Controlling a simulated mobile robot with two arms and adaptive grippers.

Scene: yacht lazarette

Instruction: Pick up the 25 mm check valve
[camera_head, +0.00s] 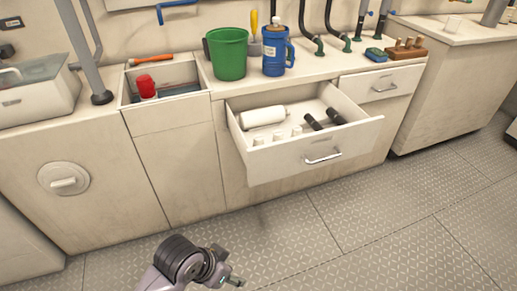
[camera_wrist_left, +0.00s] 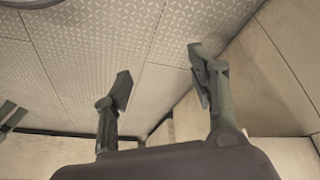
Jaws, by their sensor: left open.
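An open drawer (camera_head: 290,160) in the counter holds a large white cylinder (camera_head: 263,116), several small white fittings (camera_head: 277,136) and two black cylindrical pieces (camera_head: 324,119). I cannot tell which of these, if any, is the 25 mm check valve; they are too small to read. My left gripper (camera_head: 232,282) is low over the floor, in front of the cabinet and well apart from the drawer. In the left wrist view the left gripper (camera_wrist_left: 160,82) has its two fingers spread, with nothing between them.
On the counter stand a green bucket (camera_head: 228,54) and a blue jug (camera_head: 274,52). Left of them is an open bin (camera_head: 186,101) with a red object (camera_head: 146,86). A wooden block (camera_head: 405,50) sits at the right. The patterned floor (camera_head: 390,220) is clear.

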